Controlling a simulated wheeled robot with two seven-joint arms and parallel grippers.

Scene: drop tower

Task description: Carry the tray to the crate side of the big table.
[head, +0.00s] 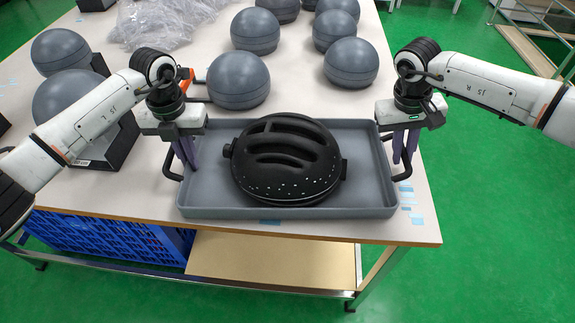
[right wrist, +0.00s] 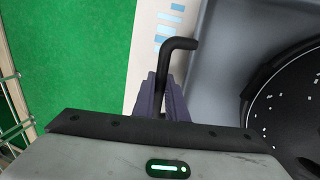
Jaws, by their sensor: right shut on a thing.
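The grey tray (head: 215,207) is at the front edge of the big table (head: 110,190), with a black vented helmet (head: 287,160) inside it. It has a black handle at each short end. My right gripper (head: 405,160) is shut on the right handle (head: 403,175); the right wrist view shows this handle (right wrist: 181,45) between the fingers (right wrist: 162,100). My left gripper (head: 186,155) is at the left handle (head: 172,174), fingers pointing down. Whether its fingers are closed around that handle is unclear.
Several dark grey spheres (head: 238,79) stand behind and left of the tray, some by black boxes. Clear plastic wrap (head: 160,22) lies at the back left. A blue crate (head: 105,237) sits under the table, left of a wooden shelf board (head: 270,262). Green floor is open on the right.

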